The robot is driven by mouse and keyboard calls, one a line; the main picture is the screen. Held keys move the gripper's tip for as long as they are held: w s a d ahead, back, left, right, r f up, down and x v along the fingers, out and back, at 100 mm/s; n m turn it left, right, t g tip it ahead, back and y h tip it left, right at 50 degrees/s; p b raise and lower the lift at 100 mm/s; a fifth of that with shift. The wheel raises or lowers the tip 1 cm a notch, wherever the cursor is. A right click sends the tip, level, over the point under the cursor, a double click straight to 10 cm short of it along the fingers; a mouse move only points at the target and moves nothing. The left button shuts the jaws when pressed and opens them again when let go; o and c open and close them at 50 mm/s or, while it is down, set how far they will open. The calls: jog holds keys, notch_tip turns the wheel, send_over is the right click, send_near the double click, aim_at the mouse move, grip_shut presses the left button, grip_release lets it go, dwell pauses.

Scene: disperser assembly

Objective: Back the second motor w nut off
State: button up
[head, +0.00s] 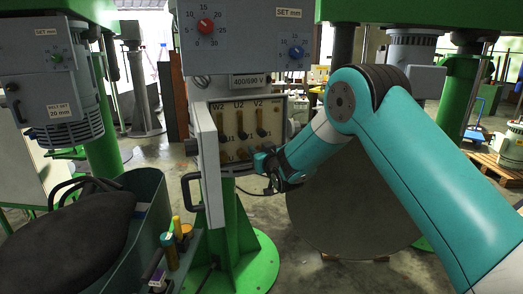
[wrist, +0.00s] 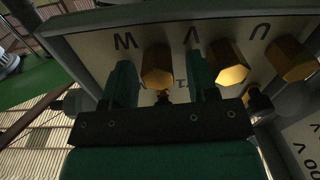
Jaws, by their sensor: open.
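The terminal panel (head: 233,107) stands in an open box on a green post, marked W2, U2, V2 along its top, with brass terminals in two rows. In the wrist view, a row of brass hex nuts stands by upside-down letters W, V and U. My gripper (wrist: 161,78) is open, with one teal finger on each side of the nut beside the W (wrist: 157,58). Gaps show, so contact cannot be told. The nut by the V (wrist: 230,66) is just outside the right finger. In the head view my gripper (head: 270,163) is at the panel's lower right and hides part of it.
The box's open door (head: 208,160) with a handle stands left of the panel. A green bin (head: 147,215) holds a dark bulky item at the lower left. Small tools (head: 168,248) stand beside it. A large grey round disc (head: 345,205) is behind my arm.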

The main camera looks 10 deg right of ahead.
jog(key=shift+c, duration=0.4)
jog(key=c, duration=0.8)
jog(key=shift+c, duration=0.2)
